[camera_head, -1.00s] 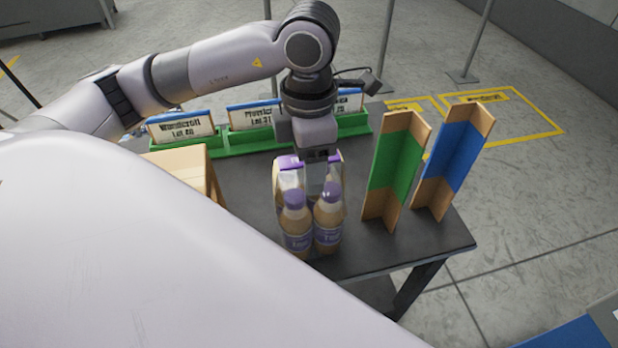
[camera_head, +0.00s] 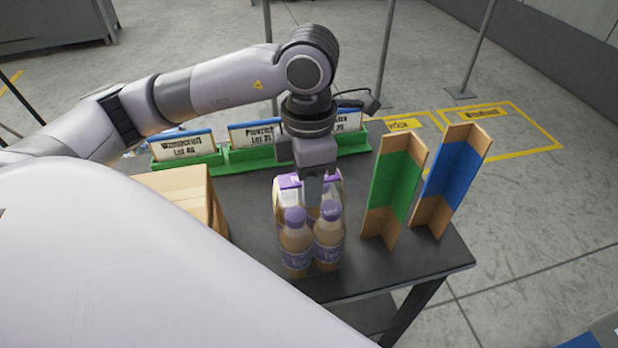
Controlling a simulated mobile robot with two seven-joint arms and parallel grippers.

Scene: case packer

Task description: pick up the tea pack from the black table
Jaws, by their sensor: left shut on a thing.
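The tea pack (camera_head: 297,245) is a cluster of bottles with purple caps and purple labels. It stands upright near the front edge of the black table (camera_head: 400,272), and I see no clear gap beneath it. My left gripper (camera_head: 314,192) points down from above and is shut on the tea pack, its fingers between the bottles. The gripper hides part of the rear bottles. My right gripper is not in view.
A green corner divider (camera_head: 397,180) and a blue one (camera_head: 455,172) stand just right of the pack. A cardboard box (camera_head: 175,185) is on the left. Green holders with label cards (camera_head: 183,147) line the back. Bare tabletop lies between box and pack.

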